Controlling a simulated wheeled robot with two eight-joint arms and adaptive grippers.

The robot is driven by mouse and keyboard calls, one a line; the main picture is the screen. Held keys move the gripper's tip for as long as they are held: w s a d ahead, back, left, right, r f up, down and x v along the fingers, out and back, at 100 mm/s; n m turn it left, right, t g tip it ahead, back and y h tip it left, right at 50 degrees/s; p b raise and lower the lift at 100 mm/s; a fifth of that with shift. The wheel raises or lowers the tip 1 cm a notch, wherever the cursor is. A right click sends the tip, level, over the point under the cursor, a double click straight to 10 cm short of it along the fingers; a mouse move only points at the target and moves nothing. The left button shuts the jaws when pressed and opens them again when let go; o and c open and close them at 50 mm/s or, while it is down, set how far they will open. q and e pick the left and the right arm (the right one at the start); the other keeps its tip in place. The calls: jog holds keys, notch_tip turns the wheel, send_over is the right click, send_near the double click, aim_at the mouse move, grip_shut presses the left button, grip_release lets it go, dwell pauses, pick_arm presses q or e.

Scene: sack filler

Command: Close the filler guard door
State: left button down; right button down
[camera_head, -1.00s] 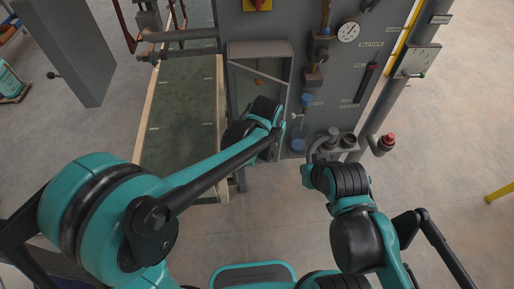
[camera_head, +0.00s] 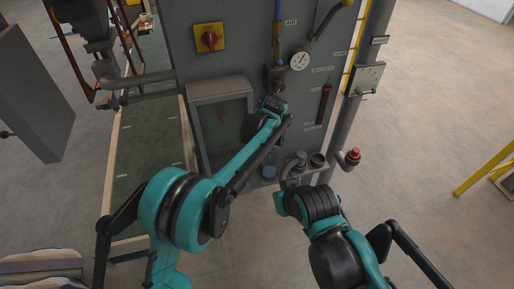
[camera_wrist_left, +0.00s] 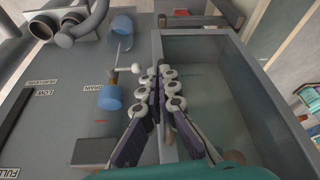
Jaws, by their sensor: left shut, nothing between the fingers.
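The filler guard door (camera_head: 191,128) is a grey frame with a dark greenish see-through panel, on the front of the grey cabinet. It also shows in the wrist view (camera_wrist_left: 199,43). It looks nearly in line with the cabinet front; I cannot tell whether it is fully closed. My left gripper (camera_wrist_left: 161,76) is shut and empty, its fingertips at the door frame's long edge beside the cabinet face. Contact is unclear. In the head view my left wrist hides the door's right side and the fingertips. My right arm is at lower right; its fingers do not show.
A yellow plate with a red switch (camera_head: 209,38) and a gauge (camera_head: 299,60) are on the cabinet. Pipe stubs (camera_head: 318,160) and a red button (camera_head: 352,155) are at its lower right. A conveyor (camera_head: 147,142) is left. Floor at right is mostly clear.

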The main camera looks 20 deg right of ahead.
pick_arm(q)
jog(key=shift+w, duration=0.15)
dwell(0.3)
jog(key=shift+r, duration=0.15)
jog(key=v, duration=1.2)
